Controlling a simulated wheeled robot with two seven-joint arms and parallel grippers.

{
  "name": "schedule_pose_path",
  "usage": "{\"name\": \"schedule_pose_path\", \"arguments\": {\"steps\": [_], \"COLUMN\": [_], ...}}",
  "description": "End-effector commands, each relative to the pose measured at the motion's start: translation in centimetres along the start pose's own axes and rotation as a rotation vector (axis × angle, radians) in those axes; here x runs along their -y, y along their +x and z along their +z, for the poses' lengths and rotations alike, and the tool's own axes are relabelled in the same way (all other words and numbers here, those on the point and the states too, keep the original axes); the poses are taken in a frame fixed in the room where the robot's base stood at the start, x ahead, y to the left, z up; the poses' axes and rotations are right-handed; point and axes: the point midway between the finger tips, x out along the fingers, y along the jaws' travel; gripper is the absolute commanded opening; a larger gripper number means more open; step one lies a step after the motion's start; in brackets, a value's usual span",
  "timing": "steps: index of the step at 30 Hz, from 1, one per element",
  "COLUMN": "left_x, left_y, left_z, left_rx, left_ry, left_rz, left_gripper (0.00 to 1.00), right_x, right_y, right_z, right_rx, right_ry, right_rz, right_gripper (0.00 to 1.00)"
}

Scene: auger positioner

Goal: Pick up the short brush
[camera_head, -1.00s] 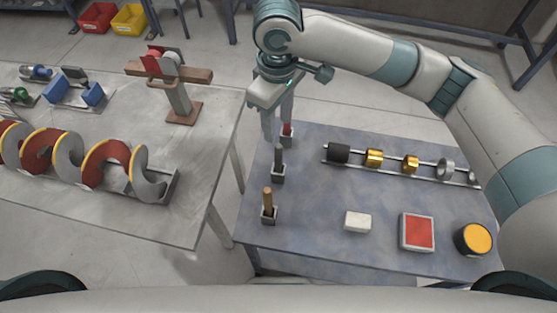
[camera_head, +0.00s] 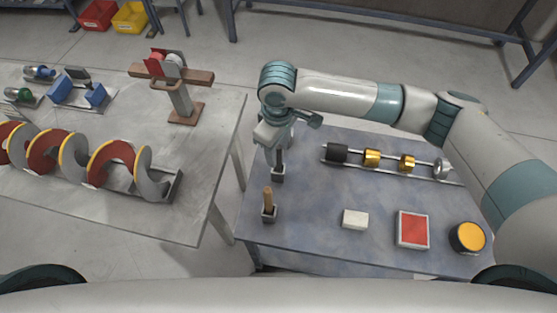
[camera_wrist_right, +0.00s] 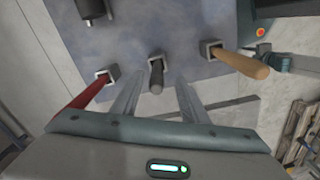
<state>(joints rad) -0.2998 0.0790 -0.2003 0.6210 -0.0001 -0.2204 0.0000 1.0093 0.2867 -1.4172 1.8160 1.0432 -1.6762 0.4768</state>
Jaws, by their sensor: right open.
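Three handled tools stand upright in small square holders along the left side of the blue-grey table. The dark-handled one (camera_head: 280,160) looks shortest; I cannot tell for sure that it is the short brush. It also shows in the wrist view (camera_wrist_right: 156,78). A wooden-handled one (camera_head: 268,197) stands nearer me, and a red-handled one (camera_wrist_right: 88,94) stands farther back, hidden behind my gripper in the head view. My right gripper (camera_head: 278,153) is open, its fingers on either side of the dark handle, apparently not touching it. My left gripper is not in view.
On the same table (camera_head: 320,245) lie a rail with a black roller (camera_head: 335,153) and brass pieces, a white block (camera_head: 355,220), a red pad (camera_head: 412,230) and a yellow-topped tin (camera_head: 467,237). A grey table with an auger (camera_head: 110,163) stands left, across a gap.

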Motion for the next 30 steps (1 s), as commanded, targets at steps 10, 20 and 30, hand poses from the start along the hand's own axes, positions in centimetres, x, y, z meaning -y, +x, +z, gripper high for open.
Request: {"name": "schedule_pose_path", "arguments": {"steps": [10,20,30], "left_x": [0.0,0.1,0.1], "left_y": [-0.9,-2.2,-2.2], "left_z": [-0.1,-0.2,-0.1], "left_rx": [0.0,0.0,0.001], "left_ry": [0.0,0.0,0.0], "left_rz": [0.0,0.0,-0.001], "left_gripper": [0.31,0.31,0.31], "right_x": [-0.2,-0.5,-0.5], "right_y": [1.1,4.9,5.2], "right_z": [0.0,-0.1,-0.2], "right_rx": [0.004,0.002,0.0], "right_ry": [0.001,0.0,-0.001], "right_rz": [-0.001,0.0,0.0], "right_gripper": [0.4,0.4,0.4]}}
